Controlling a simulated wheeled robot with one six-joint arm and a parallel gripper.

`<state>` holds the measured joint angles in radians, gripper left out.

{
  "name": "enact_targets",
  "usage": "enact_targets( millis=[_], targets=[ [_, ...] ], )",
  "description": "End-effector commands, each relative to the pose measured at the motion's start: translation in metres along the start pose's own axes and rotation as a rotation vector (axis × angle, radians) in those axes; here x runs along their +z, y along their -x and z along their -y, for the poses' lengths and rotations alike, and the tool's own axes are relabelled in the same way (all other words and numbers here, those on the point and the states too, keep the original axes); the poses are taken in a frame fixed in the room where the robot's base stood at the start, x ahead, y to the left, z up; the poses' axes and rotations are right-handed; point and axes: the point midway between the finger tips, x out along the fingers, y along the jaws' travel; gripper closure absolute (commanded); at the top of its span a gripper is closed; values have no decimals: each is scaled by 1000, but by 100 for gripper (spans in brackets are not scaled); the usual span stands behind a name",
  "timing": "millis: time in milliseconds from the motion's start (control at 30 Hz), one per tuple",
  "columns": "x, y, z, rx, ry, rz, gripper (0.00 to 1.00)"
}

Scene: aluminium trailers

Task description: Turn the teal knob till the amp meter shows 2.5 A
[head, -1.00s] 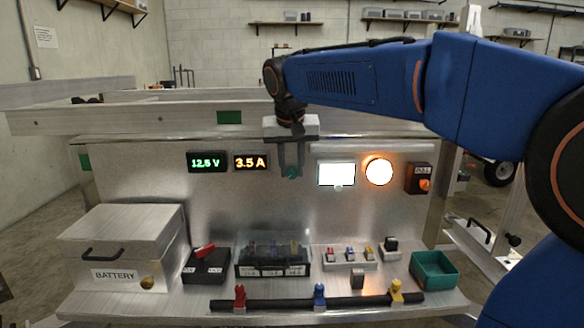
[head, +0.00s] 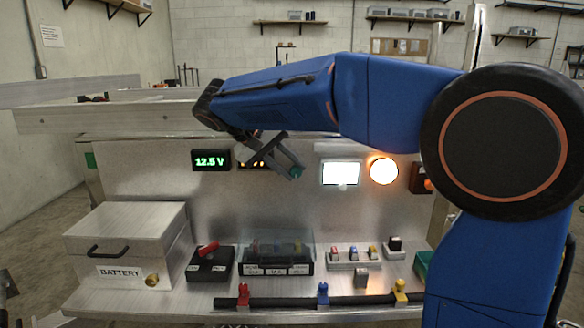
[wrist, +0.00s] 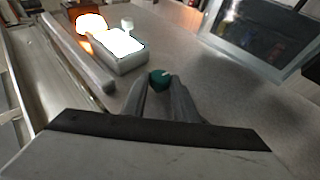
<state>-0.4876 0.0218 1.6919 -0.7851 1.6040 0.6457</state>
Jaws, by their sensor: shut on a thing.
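The teal knob (head: 297,173) sits on the upright metal panel. It also shows in the wrist view (wrist: 158,80), with a pale mark on its face. My gripper (wrist: 160,87) is shut on the knob, one finger on each side. In the head view my gripper (head: 293,172) reaches the knob from the upper left, tilted. The amp meter (head: 247,164) is left of the knob. My gripper and wrist cover most of it, so its orange reading cannot be made out.
A volt meter (head: 210,160) reads 12.5 V. Right of the knob are a lit white screen (head: 340,173) and a glowing round lamp (head: 383,171). Below, the shelf holds a battery box (head: 125,240), a black switch box (head: 209,265) and a clear-covered fuse box (head: 277,257).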

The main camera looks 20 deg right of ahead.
Motion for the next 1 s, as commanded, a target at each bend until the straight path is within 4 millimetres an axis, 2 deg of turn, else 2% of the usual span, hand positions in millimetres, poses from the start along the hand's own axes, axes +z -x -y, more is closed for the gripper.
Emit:
enact_targets(
  millis=[667,700,733,767,1000],
  targets=[
    [0,-1,2,62,27,2,96],
    [0,-1,2,62,27,2,67],
    [0,-1,2,62,27,2,59],
    [0,-1,2,62,26,2,56],
    [0,0,2,62,26,1,56]
  ],
)
